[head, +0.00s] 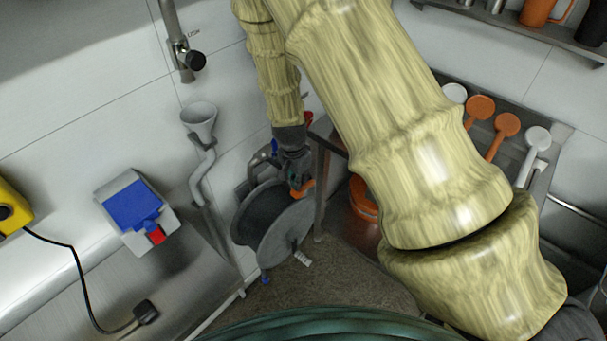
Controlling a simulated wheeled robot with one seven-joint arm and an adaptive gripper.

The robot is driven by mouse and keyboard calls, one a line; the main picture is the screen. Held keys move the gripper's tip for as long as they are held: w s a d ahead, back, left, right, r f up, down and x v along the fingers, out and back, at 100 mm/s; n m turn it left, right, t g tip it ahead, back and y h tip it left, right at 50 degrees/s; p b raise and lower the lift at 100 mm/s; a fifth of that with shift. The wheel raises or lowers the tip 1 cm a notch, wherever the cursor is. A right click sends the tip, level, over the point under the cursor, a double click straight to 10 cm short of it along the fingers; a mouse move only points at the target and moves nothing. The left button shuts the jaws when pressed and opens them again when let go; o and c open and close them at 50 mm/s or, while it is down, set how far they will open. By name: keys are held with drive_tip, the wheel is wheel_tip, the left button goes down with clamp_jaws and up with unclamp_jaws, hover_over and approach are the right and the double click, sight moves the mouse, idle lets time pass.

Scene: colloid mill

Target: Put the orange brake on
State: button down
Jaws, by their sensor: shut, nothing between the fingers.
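The orange brake (303,188) is a small orange piece at the upper right rim of a grey reel (262,225). My gripper (294,178) is small and dark in this view, at the end of my pale, bamboo-like arm, pointing down. It is shut and empty, right by the brake. It partly covers the brake and the top of the reel. I cannot tell whether the fingers touch the brake.
A grey funnel (199,118) on a bent pipe stands left of the reel. A steel counter (185,270) carries a blue and grey box (137,208) and a black plug (146,312). Orange and white scoops (504,126) hang at right. My arm hides the middle.

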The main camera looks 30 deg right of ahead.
drive_tip(key=shift+s+a+f, duration=0.15)
drive_tip(key=shift+a+f, duration=0.15)
drive_tip(key=shift+a, duration=0.1)
idle(0.5)
drive_tip(key=r+p, duration=0.2)
drive_tip(key=d+r+p, duration=0.1)
drive_tip(key=r, duration=0.1)
drive_tip(key=shift+w+d, duration=0.1)
drive_tip(key=shift+w, duration=0.15)
drive_tip(key=shift+f+b, duration=0.1)
drive_tip(key=shift+b, duration=0.25)
drive_tip(key=s+a+r+b, duration=0.3)
drive_tip(key=a+r, duration=0.2)
drive_tip(key=a, duration=0.2)
drive_tip(key=shift+a+r, duration=0.2)
drive_tip(key=shift+a, duration=0.05)
drive_tip(key=shift+s, duration=0.1)
